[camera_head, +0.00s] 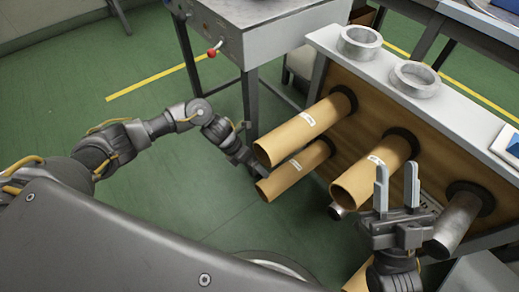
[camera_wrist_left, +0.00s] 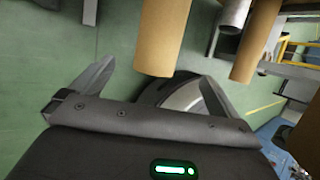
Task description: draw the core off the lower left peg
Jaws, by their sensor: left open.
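The lower left core (camera_head: 296,170) is a tan cardboard tube on its peg, below the upper left core (camera_head: 304,126). My left gripper (camera_head: 257,168) is at the lower left core's free end, its fingers small and partly hard to make out. In the left wrist view its two fingers are spread wide, and a tan tube (camera_wrist_left: 161,38), apparently this core, ends in the gap between them without visible contact. The peg inside is hidden. My right gripper (camera_head: 396,188) is open and empty, fingers up, in front of the rack's right half.
Another core (camera_head: 372,172) sits on a peg to the right. A bare metal peg (camera_head: 457,222) sticks out at far right. Two metal rings (camera_head: 415,78) stand on the rack's top ledge (camera_head: 385,70). A grey machine table (camera_head: 265,30) stands behind. Green floor at left is clear.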

